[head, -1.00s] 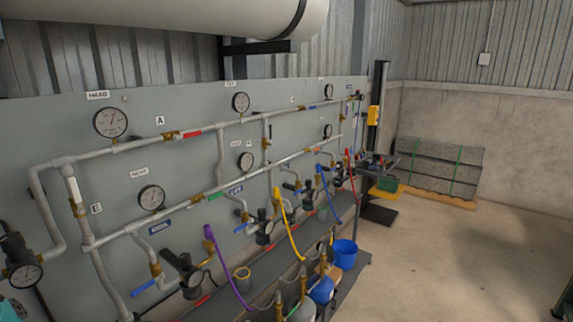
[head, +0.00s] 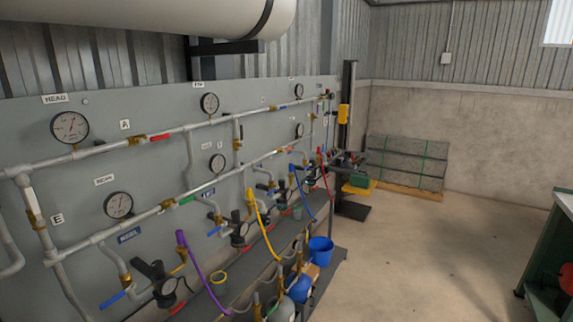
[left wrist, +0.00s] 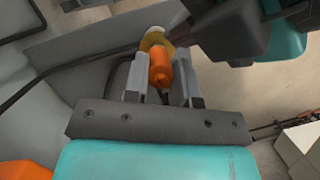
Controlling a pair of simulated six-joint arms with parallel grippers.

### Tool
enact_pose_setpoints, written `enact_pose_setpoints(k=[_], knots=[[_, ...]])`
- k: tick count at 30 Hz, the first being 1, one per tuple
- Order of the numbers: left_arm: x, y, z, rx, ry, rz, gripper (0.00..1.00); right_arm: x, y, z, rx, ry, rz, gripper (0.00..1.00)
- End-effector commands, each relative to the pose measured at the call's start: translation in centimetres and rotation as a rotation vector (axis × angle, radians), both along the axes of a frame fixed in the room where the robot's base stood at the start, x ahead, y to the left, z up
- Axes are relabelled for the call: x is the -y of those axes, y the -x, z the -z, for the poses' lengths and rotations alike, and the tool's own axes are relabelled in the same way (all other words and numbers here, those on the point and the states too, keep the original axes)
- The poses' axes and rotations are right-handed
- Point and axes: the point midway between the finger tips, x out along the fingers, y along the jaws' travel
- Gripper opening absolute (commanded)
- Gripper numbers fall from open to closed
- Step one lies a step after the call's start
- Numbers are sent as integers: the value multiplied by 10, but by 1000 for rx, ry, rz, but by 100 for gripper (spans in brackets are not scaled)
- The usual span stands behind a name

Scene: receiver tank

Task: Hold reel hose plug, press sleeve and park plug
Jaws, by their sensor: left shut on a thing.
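In the left wrist view my left gripper (left wrist: 160,85) is shut on an orange piece, which I take to be the reel hose plug (left wrist: 160,68). A brass-coloured ring, perhaps the sleeve (left wrist: 153,40), sits at its far end. A dark and teal body, apparently my right gripper (left wrist: 195,32), reaches in from the upper right close to the brass ring. Whether its jaws are open, or touch the ring, is unclear. Neither gripper shows in the head view. Where the plug's park place is, I cannot tell.
The pipe panel (head: 75,165) with gauges, valves and labels fills the left. Purple (head: 200,270), yellow (head: 262,225), blue and red hoses hang before it. The floor (head: 420,260) is clear; a green bench (head: 545,255) stands right.

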Motion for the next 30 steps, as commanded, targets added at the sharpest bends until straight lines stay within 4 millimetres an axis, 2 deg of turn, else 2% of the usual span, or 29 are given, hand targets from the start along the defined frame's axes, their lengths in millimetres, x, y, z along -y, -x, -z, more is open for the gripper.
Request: enact_pose_setpoints(k=[14, 30], knots=[[0, 0, -1, -1, -1, 0, 2, 0, 0, 6, 1, 1, -1, 0], [0, 0, -12, 1, -1, 1, 2, 0, 0, 6, 0, 1, 0, 0]])
